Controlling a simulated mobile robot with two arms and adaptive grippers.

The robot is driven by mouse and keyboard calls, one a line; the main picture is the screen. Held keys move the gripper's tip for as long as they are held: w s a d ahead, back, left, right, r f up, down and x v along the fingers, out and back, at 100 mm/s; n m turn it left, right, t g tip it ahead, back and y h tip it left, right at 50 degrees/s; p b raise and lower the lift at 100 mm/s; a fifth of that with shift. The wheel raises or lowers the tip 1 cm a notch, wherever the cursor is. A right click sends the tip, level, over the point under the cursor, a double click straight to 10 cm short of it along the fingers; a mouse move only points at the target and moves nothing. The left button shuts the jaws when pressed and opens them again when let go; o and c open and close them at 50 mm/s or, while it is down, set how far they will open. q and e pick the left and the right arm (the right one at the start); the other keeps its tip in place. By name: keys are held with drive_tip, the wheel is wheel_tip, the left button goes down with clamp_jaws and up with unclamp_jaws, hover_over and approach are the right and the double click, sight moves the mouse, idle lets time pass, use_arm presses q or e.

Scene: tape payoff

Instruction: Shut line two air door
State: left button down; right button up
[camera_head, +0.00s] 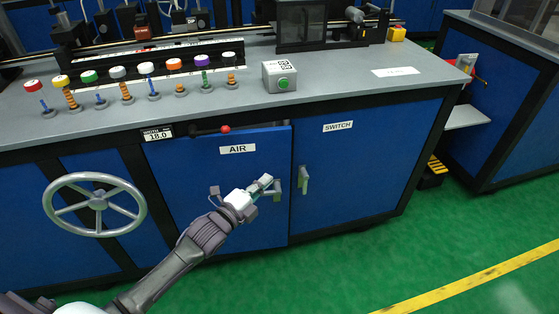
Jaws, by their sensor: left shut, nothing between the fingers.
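The blue air door (230,170), labelled AIR, is on the front of the machine cabinet. It seems to stand slightly ajar, its right edge a little out from the frame. Its grey handle (277,190) is near that right edge. My left gripper (267,180) is shut and empty in front of the door, just left of the handle. I cannot tell if it touches the handle or the door. My gripper and arm hide part of the door's lower left. My right gripper is not in view.
The switch door (350,155) with its own handle (303,180) is to the right. A handwheel (95,204) juts out at the left. A red-knobbed lever (226,129) is above the air door. Coloured buttons (147,67) line the worktop. Green floor (450,220) is clear at right.

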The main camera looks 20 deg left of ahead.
sight(283, 154)
use_arm(q)
drive_tip(key=w+b, duration=0.1)
drive_tip(key=w, duration=0.7)
drive_tip(key=shift+w+d+f, duration=0.1)
drive_tip(key=shift+w, duration=0.25)
drive_tip(key=shift+w+b, duration=0.25)
drive_tip(key=shift+b, duration=0.05)
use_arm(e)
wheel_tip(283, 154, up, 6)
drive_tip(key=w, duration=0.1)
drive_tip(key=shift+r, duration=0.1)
use_arm(q)
drive_tip(key=shift+w, duration=0.1)
